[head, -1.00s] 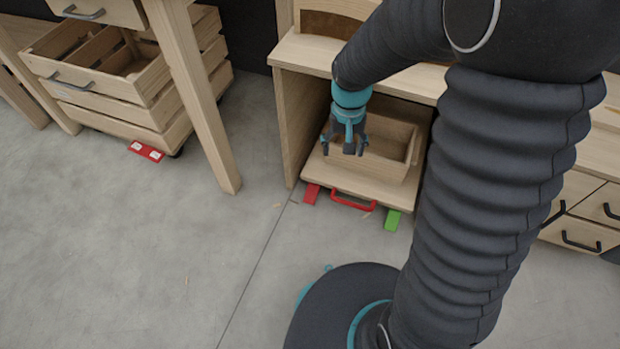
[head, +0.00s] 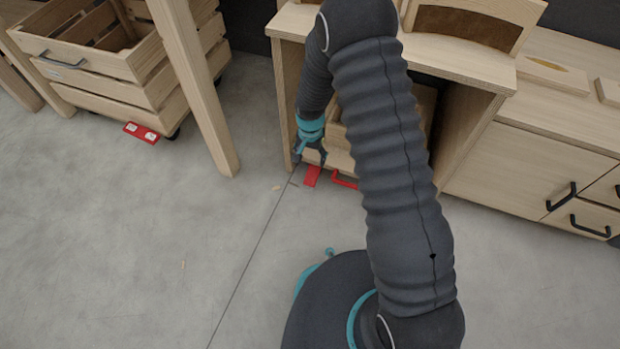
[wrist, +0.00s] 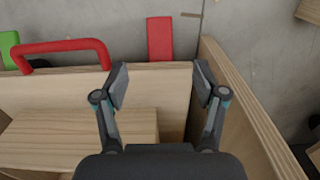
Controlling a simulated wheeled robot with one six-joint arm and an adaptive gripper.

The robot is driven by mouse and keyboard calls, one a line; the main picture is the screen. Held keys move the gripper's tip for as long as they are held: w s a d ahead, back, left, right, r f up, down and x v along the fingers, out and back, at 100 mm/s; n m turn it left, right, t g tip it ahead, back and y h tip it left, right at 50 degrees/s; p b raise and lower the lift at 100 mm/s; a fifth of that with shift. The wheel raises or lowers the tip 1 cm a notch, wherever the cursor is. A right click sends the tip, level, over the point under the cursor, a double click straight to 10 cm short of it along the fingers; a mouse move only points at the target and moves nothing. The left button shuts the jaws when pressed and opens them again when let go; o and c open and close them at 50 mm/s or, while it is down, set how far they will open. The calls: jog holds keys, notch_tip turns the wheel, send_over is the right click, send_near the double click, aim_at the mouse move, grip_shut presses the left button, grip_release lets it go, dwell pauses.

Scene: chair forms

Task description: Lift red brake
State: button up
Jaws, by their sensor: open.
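A flat red brake pedal (head: 312,176) sticks out over the floor from under the front left of a low wooden cart. In the wrist view the red pedal (wrist: 160,38) lies beyond the cart's front edge, in line with the space between the fingers. My gripper (head: 310,160) is close behind and above the pedal, near the left side panel of the bench. In the wrist view my gripper (wrist: 162,76) is open and empty, its fingers apart on either side of the front board. I see no contact with the pedal.
A red handle (wrist: 65,45) and a green pedal (wrist: 8,48) are left of the brake in the wrist view. A wooden side panel (wrist: 245,105) stands close to the right finger. Another red pedal (head: 141,132) is under the left crate cart (head: 110,70). Floor in front is clear.

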aim_at(311, 179)
notch_tip(311, 179, down, 13)
jog(key=shift+r+b, duration=0.15)
jog(key=shift+b, duration=0.75)
